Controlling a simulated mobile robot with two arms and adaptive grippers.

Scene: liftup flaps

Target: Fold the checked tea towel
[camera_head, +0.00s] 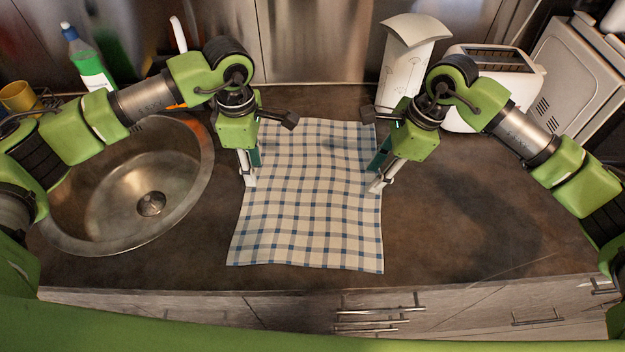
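The blue-and-white checked tea towel (307,215) lies spread out on the dark counter, its surface slightly rippled and its edges a little wavy. Its near edge is close to the counter's front edge. My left gripper (250,183) points down at the towel's left edge, about midway along it. My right gripper (376,187) points down at the towel's right edge, at about the same depth. The fingers of both grippers are seen nearly side-on, so their opening is hidden. I cannot tell whether either touches the cloth.
A round metal sink (112,205) is left of the towel. A green bottle (92,70) and a yellow mug (18,97) stand behind it. A white paper-like holder (405,62), a toaster (520,68) and a grey appliance (575,85) stand at the back right. The counter (470,225) right of the towel is clear.

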